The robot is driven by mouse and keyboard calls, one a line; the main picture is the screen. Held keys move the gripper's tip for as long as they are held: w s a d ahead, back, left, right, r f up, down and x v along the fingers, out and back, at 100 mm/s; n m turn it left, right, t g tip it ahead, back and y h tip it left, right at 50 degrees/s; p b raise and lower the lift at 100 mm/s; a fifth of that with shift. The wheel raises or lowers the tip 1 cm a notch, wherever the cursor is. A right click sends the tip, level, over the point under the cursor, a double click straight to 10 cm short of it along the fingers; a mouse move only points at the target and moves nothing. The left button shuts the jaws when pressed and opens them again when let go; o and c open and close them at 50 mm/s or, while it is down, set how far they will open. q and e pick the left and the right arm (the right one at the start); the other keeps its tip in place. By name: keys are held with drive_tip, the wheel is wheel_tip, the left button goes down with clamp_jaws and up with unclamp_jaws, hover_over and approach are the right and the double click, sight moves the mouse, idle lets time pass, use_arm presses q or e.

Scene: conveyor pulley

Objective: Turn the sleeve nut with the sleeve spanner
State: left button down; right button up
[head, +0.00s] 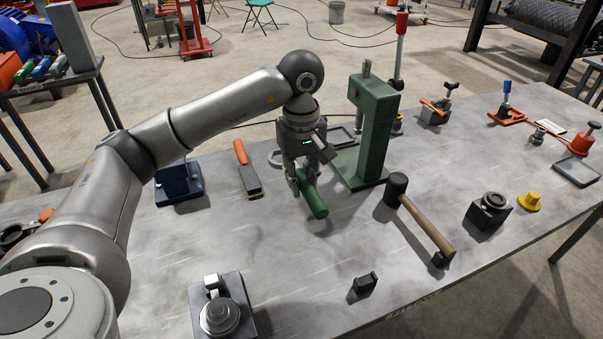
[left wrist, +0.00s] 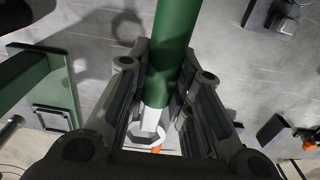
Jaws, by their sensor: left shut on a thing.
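My left gripper (head: 302,192) is shut on the green handle of the sleeve spanner (head: 315,200), above the table left of the green press. In the left wrist view the spanner (left wrist: 174,45) passes between the fingers, with a pale shank and a grey ring head. In the head view the ring head is partly hidden behind the gripper. A round silver stepped part (head: 219,317) sits on a dark plate at the front. A dark block with a round top (head: 490,207) stands at the right. I cannot tell which part is the sleeve nut. My right gripper is not in view.
The green press (head: 374,135) stands close to the right of my gripper. A mallet (head: 423,220), a small black block (head: 364,284) and an orange-handled tool (head: 247,170) lie on the table (head: 300,265). The front middle is mostly clear.

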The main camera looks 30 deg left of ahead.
use_arm(q)
drive_tip(key=s+d+r+p, duration=0.4)
drive_tip(key=s+r, duration=0.4)
drive_tip(key=s, duration=0.1)
drive_tip(key=shift+d+r, duration=0.15)
drive_tip(key=shift+d, duration=0.25)
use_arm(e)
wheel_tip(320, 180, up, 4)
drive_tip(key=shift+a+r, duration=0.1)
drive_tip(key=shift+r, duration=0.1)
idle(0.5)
